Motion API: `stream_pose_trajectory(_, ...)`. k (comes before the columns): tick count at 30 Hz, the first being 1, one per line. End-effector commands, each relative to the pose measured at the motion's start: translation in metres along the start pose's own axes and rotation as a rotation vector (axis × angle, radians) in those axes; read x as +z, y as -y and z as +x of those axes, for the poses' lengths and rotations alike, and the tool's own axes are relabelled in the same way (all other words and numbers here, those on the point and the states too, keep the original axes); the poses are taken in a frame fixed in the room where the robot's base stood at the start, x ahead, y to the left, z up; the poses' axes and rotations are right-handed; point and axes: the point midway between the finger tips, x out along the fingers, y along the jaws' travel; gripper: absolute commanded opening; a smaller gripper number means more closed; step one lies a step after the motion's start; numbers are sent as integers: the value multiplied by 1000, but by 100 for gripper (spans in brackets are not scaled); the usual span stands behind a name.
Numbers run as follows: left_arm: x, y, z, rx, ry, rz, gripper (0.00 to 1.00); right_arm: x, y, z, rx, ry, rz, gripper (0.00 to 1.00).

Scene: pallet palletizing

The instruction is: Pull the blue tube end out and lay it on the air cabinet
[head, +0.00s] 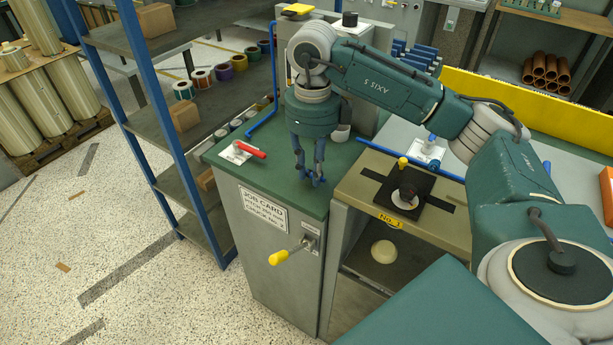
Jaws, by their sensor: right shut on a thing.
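My right gripper (313,178) points down low over the green top of the grey cabinet (265,225), near its front right edge. It is shut on a small blue piece, which looks like the blue tube end (317,182); the fingers hide much of it. A blue tube (274,75) runs down behind the cabinet top and bends toward its back left edge. I cannot tell whether either joins the held piece. The cabinet front has a yellow-handled valve (290,254) and a job card. My left gripper is not in view.
A red-handled item (249,149) lies on a white card on the cabinet top. A blue-post shelf (185,120) stands close at left.

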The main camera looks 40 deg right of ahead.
Motion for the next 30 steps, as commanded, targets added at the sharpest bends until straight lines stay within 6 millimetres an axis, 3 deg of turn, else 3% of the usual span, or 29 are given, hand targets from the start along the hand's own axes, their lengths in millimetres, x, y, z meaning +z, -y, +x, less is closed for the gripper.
stream_pose_trajectory(19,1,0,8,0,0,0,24,0,0,12,0,0,0,4)
stream_pose_trajectory(20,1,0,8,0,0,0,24,0,0,12,0,0,0,26)
stream_pose_trajectory(22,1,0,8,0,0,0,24,0,0,12,0,0,0,40)
stream_pose_trajectory(30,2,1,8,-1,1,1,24,0,0,11,0,0,0,42)
